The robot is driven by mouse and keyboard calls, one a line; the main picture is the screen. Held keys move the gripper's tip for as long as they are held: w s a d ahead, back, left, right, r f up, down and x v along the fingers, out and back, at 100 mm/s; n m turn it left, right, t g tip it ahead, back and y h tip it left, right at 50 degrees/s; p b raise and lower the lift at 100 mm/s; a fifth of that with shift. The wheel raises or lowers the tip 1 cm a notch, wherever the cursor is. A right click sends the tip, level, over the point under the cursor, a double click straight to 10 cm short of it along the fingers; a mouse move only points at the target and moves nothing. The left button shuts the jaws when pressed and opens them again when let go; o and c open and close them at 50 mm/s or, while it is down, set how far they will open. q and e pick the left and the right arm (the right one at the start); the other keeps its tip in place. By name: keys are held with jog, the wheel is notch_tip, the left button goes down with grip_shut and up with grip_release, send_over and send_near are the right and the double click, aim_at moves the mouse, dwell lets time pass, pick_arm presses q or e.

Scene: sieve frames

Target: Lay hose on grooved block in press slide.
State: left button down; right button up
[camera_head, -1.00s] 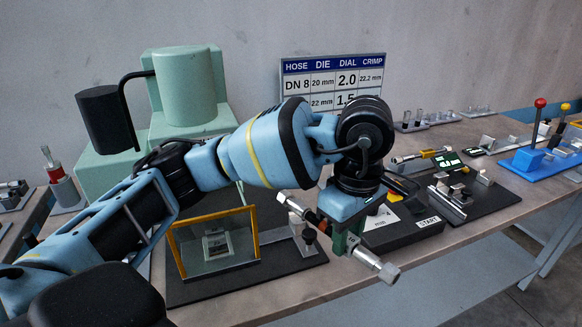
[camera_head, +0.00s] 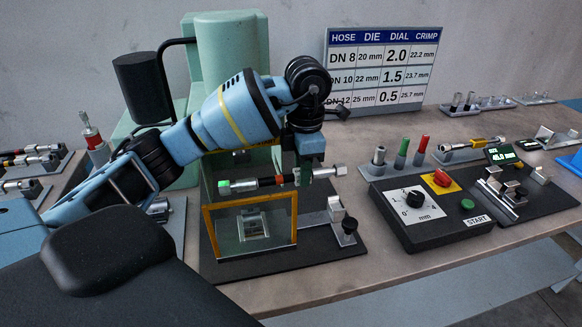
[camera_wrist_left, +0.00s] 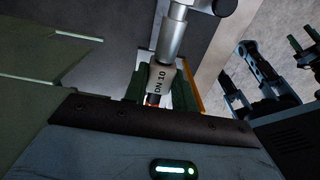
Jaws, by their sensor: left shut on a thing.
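My left gripper (camera_head: 303,177) is shut on a dark hose (camera_head: 268,182) with metal end fittings. The hose lies roughly level, above the yellow-framed clear guard (camera_head: 204,238) of the green press (camera_head: 228,60); its left end shows before the press body. In the left wrist view the hose (camera_wrist_left: 163,80) carries a DN 10 label between the jaws (camera_wrist_left: 153,98). A small pale block (camera_head: 252,223) shows through the guard pane; I cannot make out a groove. A metal slide part (camera_head: 336,208) with a black knob sits right of the guard. My right gripper is not in view.
A chart (camera_head: 385,70) stands behind. Small tools and a gauge (camera_head: 502,154) are farther right. Bare table shows along the front edge.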

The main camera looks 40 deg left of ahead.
pick_arm(q)
jog(key=shift+d, duration=0.1)
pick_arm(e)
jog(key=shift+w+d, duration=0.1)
pick_arm(q)
jog(key=shift+r, duration=0.1)
jog(key=b, duration=0.1)
send_over(302, 221)
jog(key=shift+f, duration=3)
jog(key=shift+f+b, duration=0.45)
jog(key=shift+f, duration=1)
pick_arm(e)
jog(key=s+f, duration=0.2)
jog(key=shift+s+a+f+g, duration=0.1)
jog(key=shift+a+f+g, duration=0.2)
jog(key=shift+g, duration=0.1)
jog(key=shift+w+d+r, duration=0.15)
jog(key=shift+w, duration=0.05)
pick_arm(q)
jog(key=shift+f, duration=0.25)
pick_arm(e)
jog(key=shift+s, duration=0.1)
pick_arm(q)
jog(key=shift+f, duration=0.3)
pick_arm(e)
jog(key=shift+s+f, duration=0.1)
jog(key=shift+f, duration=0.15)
